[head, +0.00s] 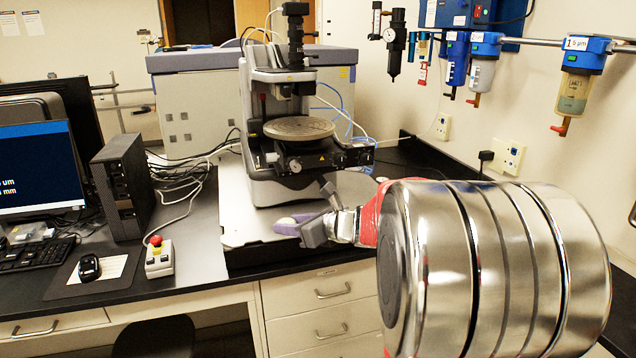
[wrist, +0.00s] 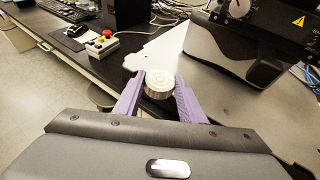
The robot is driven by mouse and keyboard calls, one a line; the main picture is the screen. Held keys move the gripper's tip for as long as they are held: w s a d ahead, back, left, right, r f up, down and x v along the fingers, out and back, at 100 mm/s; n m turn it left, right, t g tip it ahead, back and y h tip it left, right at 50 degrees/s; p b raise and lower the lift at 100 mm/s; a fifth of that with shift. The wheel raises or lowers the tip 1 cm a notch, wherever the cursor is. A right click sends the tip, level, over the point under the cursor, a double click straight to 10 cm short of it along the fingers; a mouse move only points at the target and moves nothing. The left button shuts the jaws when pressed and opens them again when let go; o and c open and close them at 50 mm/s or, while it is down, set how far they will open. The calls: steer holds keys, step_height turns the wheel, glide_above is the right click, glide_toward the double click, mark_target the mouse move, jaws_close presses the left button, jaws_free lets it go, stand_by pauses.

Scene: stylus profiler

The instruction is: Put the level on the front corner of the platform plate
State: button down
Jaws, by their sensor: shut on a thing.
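The level (wrist: 160,84) is a small round disc with a pale, ringed top and metallic side. In the wrist view it sits between the purple fingertips of my gripper (wrist: 160,88), which is shut on it. The platform plate (wrist: 150,55) is a flat light-grey sheet beyond the level; it also shows in the head view (head: 236,220) under the profiler. In the head view my gripper (head: 290,225) is near the plate's front edge, and the level is not discernible there. I cannot tell how high the level is over the plate.
The stylus profiler (head: 290,115) with its round stage stands on the plate. A control box with a red button (head: 158,258), a mouse (head: 88,267) and a dark computer tower (head: 122,188) are to the left. Drawers (head: 320,305) lie below the counter.

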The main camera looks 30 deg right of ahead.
steer(key=s+a+f, duration=0.2)
steer(key=a+f, duration=1)
steer(key=f, duration=0.2)
steer(key=shift+s+a+n+y, duration=0.15)
steer(key=shift+s+n+y, duration=0.05)
steer(key=shift+n+y, duration=0.2)
